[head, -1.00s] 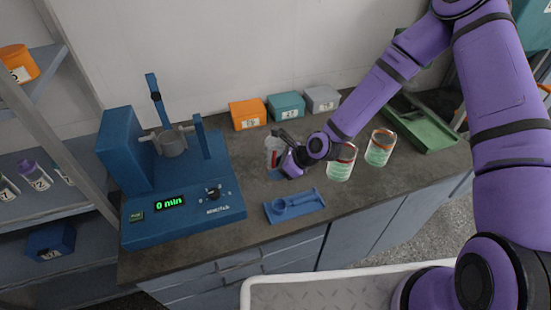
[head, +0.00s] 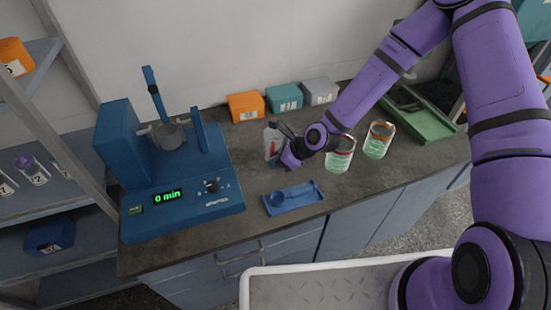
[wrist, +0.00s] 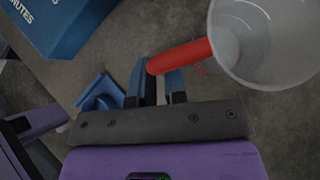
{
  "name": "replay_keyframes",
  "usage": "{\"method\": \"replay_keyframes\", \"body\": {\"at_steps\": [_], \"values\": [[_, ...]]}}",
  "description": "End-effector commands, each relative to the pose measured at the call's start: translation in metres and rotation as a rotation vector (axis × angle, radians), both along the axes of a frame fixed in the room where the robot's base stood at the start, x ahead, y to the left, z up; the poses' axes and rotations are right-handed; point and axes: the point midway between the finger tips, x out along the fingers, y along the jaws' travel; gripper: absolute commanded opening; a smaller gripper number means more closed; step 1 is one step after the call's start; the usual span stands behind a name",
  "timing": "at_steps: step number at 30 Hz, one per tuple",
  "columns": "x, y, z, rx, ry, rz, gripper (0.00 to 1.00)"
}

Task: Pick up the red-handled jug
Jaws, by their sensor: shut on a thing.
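The jug (head: 270,142) is pale and translucent with a red handle. It stands out behind my gripper (head: 285,153) on the bench, between the blue shaker and the cans. In the wrist view the jug's round open mouth (wrist: 268,40) is at the upper right, and its red handle (wrist: 185,55) reaches to the blue fingertips. My gripper (wrist: 156,82) is shut on the handle near its end. The jug looks upright and empty. I cannot tell whether its base touches the bench.
The blue shaker (head: 215,202) reads 0 min at the left. A blue tray (head: 312,200) with a scoop lies in front. Orange (head: 245,106), teal (head: 284,98) and grey (head: 320,92) boxes line the wall.

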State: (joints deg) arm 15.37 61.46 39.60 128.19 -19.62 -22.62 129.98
Motion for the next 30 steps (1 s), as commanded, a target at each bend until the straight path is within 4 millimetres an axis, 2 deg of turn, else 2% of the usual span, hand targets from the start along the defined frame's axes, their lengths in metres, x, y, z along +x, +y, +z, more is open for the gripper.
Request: {"method": "replay_keyframes", "body": {"at_steps": [8,30], "values": [[0.001,0.0,0.017,0.001,-0.003,0.0,0.0],[0.0,0.0,0.081,0.0,-0.002,0.001,0.0]]}}
